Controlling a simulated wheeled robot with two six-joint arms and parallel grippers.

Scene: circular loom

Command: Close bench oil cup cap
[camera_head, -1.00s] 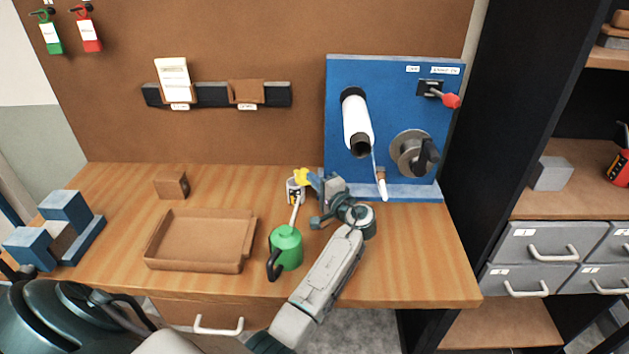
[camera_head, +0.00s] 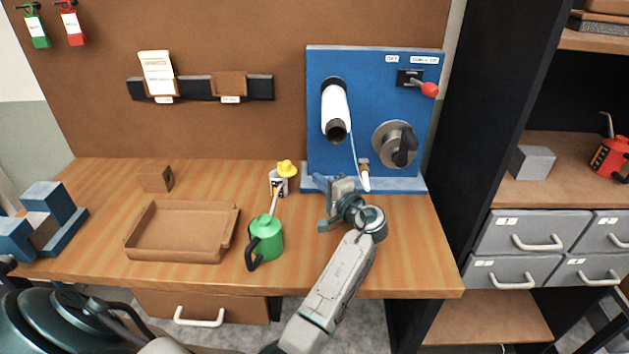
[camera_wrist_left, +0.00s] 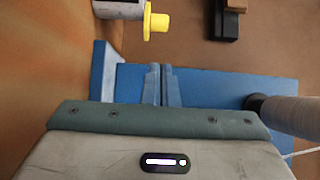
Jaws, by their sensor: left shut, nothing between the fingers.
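The bench oil cup (camera_head: 278,184) is a small pale cup with a dark label, standing on the wooden bench left of the blue panel. Its yellow cap (camera_head: 287,169) shows at the cup's top, set off to the right; I cannot tell whether it is seated. In the left wrist view the cup (camera_wrist_left: 118,9) is cut by the top edge, and the yellow cap (camera_wrist_left: 156,21) sticks out from it. My left gripper (camera_head: 325,186) is right of the cup, low before the panel, apart from the cap. Its fingers (camera_wrist_left: 162,72) are together and empty. My right gripper is not in view.
A green oil can (camera_head: 266,238) stands in front of the cup, its spout reaching up towards it. The blue panel (camera_head: 370,110) with a roller and crank rises behind my gripper. A brown tray (camera_head: 180,256) and a wooden block (camera_head: 154,180) are to the left.

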